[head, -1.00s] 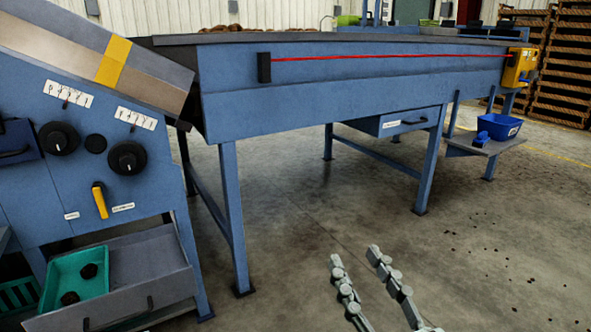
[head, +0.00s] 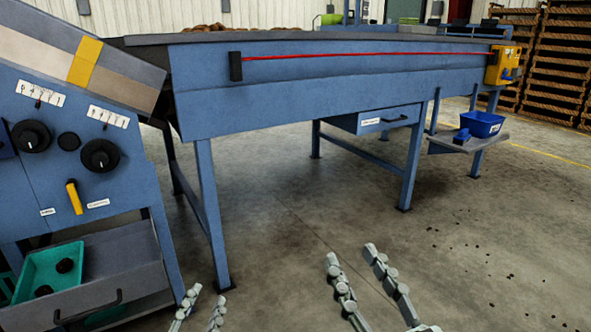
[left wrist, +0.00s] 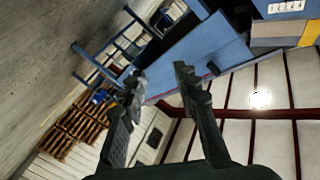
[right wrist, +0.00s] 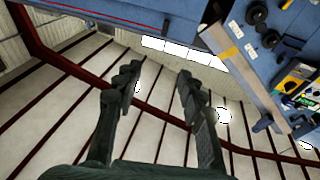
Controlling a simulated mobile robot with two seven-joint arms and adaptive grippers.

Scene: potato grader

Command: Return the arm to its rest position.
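My left gripper (head: 203,300) shows only at the bottom edge of the head view, in front of the grader's drawer tray. Its two fingers are apart with nothing between them, as the left wrist view (left wrist: 160,75) also shows. My right gripper (head: 352,256) is further right in the head view, over bare floor. Its fingers are spread and empty, also in the right wrist view (right wrist: 158,76). Both grippers are clear of the machine in the picture. The rest of both arms is out of the head view.
The blue grader panel (head: 130,190) with knobs and a yellow lever (head: 74,197) stands left. Below it a grey drawer (head: 130,265) holds a green tray (head: 22,284). A long blue table (head: 330,90) with a red cord spans the back. Concrete floor (head: 460,270) is open at right.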

